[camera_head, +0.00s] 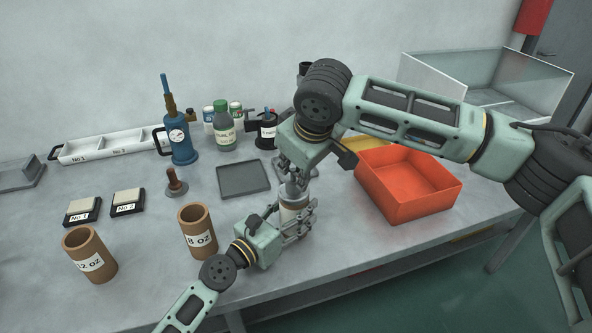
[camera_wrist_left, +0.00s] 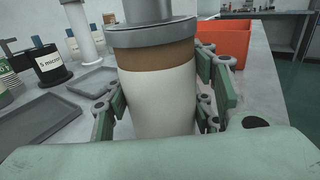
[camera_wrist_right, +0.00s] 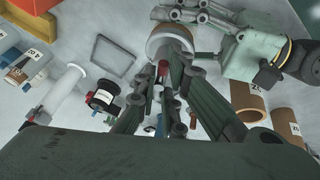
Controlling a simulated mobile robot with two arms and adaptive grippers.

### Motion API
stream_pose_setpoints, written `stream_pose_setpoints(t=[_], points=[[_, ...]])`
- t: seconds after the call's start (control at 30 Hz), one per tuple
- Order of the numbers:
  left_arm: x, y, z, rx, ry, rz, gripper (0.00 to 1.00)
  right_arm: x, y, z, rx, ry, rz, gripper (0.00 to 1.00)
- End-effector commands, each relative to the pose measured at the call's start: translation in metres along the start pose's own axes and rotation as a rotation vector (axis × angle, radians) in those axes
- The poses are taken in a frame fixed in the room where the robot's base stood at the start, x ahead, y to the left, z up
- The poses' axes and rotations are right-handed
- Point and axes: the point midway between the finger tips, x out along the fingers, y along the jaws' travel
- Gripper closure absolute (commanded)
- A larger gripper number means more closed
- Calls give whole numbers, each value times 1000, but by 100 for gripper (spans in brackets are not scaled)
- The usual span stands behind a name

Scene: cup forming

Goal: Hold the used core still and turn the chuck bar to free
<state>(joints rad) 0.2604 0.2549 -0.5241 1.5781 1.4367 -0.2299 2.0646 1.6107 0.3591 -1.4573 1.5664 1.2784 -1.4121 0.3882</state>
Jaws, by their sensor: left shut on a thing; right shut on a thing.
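The used core (camera_head: 293,213) stands upright near the table's front edge, a pale cylinder with a brown band under a grey metal chuck cap. In the left wrist view the core (camera_wrist_left: 162,98) fills the middle with the cap (camera_wrist_left: 152,36) on top. My left gripper (camera_head: 300,218) is shut around the core's side, a finger on each side. My right gripper (camera_head: 292,183) points down from above, shut on the chuck bar over the core. In the right wrist view its fingers (camera_wrist_right: 165,82) close together; the bar is mostly hidden between them.
An orange-red bin (camera_head: 408,183) stands right of the core. Cardboard tubes marked 8 oz (camera_head: 198,232) and 12 oz (camera_head: 89,256) stand left. Table between tubes and back items is partly clear.

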Motion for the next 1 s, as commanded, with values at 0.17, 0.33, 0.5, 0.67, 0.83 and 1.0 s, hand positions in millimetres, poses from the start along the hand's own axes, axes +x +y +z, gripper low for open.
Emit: stream_pose_setpoints(t=[0.17, 0.33, 0.5, 0.67, 0.83, 1.0], points=[[0, 0, 0, 0, 0, 0, 78, 1, 2, 2, -94, 18, -41, 100], [0, 0, 0, -1, 0, 0, 78, 1, 3, 1, -156, 32, -64, 100], [0, 0, 0, 0, 0, 0, 78, 1, 4, 1, -188, 38, -76, 100], [0, 0, 0, -1, 0, 0, 78, 1, 4, 1, -196, 41, -79, 100], [0, 0, 0, -1, -1, 0, 78, 1, 4, 1, -197, 41, -79, 100], [0, 0, 0, -1, -1, 1, 78, 1, 4, 1, -196, 41, -79, 87]])
